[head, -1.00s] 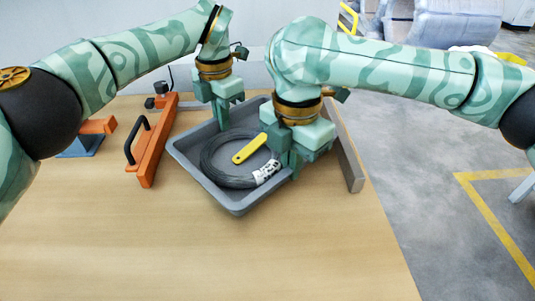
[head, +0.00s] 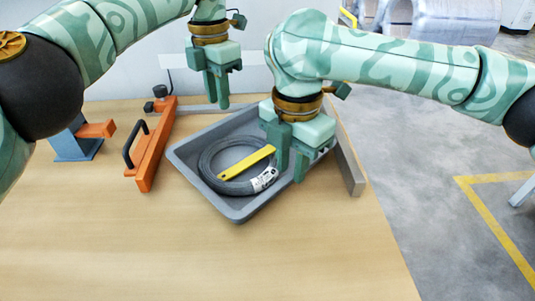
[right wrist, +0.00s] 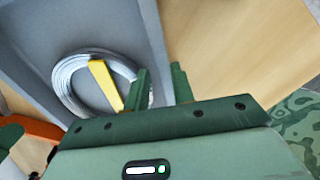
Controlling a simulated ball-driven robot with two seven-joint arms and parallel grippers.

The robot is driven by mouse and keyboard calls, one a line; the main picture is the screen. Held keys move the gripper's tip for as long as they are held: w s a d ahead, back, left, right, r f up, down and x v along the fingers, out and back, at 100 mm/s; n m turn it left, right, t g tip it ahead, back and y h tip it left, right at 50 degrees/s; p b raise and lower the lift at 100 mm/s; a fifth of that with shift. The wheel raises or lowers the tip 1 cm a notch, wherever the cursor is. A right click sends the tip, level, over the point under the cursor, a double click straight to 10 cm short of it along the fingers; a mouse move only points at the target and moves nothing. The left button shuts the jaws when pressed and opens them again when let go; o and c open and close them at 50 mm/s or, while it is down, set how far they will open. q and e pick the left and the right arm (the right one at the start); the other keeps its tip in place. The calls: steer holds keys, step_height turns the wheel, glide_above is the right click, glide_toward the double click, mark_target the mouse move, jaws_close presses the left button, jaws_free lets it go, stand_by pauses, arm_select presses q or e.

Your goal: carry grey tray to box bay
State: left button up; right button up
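The grey tray (head: 192,178) lies on the wooden table, skewed. In it are a dark wire coil (head: 207,160) with a white label and a yellow strip (head: 245,163) resting across the coil. The right wrist view also shows the coil (right wrist: 68,88) and the yellow strip (right wrist: 105,86). My left gripper (head: 217,103) is raised above the tray's far left side, empty, its fingers slightly apart. My right gripper (head: 291,175) is low at the tray's right wall. In the right wrist view its fingers (right wrist: 162,85) stand apart, one on each side of the wall.
An orange bar with a black handle (head: 150,155) lies left of the tray, close to it. A blue-and-orange stand (head: 78,142) is further left. A grey upright plate (head: 347,165) stands close to the tray's right side. The front of the table is clear.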

step_height(320, 180, up, 10)
steer(key=shift+r, duration=0.25)
stand_by(0.3)
